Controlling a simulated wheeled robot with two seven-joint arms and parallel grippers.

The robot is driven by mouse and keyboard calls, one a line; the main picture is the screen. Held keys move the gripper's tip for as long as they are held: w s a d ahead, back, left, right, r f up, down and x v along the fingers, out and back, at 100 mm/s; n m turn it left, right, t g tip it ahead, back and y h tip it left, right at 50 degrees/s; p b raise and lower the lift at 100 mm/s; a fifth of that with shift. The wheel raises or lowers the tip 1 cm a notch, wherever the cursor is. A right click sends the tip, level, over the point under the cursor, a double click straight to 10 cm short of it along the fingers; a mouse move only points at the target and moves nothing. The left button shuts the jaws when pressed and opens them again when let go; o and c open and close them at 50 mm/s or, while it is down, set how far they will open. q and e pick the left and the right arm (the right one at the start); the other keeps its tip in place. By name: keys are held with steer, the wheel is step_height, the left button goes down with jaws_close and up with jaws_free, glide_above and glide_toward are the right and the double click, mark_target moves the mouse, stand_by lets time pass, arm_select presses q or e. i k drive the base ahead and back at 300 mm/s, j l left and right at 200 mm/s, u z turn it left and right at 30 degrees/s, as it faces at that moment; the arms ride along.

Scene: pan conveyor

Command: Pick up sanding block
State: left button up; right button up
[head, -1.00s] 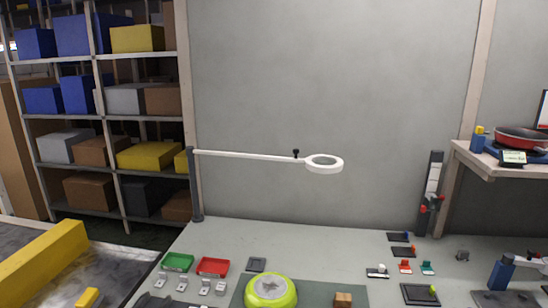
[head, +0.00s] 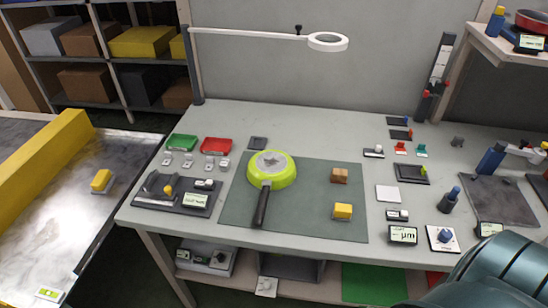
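A brown block (head: 339,175) sits on the dark green mat (head: 300,222) on the workbench, right of a lime-green pan (head: 283,179) lying upside down with its black handle toward the front. A yellow block with a pale base (head: 343,211) sits near the mat's front right. A similar yellow block (head: 101,180) lies on the grey surface at left. I cannot tell from looks alone which block is the sanding block. Neither gripper is in view; a teal part of my arm shows at bottom right.
Green (head: 182,142) and red (head: 215,146) trays stand at the back left of the bench. A ring lamp (head: 328,41) hangs over the back. Small tools and gauges crowd the right side. A yellow rail (head: 45,150) runs along the left surface. The mat's middle is clear.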

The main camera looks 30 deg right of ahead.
mark_target(340, 176)
steer(key=z, duration=1.45)
steer(key=k+j, duration=0.1)
steer(key=k+z, duration=0.05)
steer(key=k, duration=0.05)
